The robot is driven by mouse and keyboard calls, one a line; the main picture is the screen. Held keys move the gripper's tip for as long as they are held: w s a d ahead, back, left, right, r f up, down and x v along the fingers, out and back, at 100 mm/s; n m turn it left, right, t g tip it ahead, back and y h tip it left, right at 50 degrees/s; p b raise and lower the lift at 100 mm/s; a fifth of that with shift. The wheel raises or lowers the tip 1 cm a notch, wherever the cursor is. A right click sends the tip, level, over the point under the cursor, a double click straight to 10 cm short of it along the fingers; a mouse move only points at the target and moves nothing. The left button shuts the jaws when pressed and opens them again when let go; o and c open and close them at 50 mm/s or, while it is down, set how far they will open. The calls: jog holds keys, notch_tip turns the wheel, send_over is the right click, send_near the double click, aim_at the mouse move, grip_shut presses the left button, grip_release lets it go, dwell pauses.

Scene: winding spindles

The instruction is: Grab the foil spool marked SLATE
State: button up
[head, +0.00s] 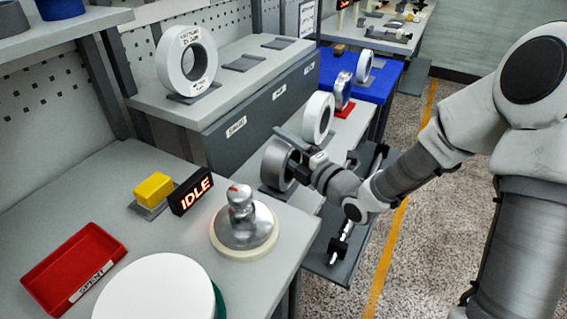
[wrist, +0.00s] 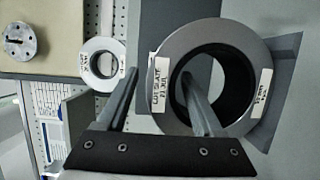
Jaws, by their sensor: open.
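The grey foil spool (wrist: 225,42) stands upright as a thick ring in the wrist view, and one label on it reads LOT SLATE. In the head view this grey spool (head: 272,160) stands on the lower bench. My gripper (wrist: 160,74) is open. In the wrist view one finger lies beyond the spool's outer edge and the other shows across its bore, with the ring's labelled wall between them. I cannot tell whether either finger touches it. In the head view my gripper (head: 298,158) is at the spool's right side, partly hiding it.
Another white spool (head: 170,62) stands on the grey cabinet. A metal spindle (head: 240,215), an IDLE sign (head: 191,191) and a red tray (head: 60,255) are on the near bench.

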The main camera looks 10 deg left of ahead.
grip_shut()
dwell(0.3)
dwell(1.1)
jog(key=shift+r, duration=0.1)
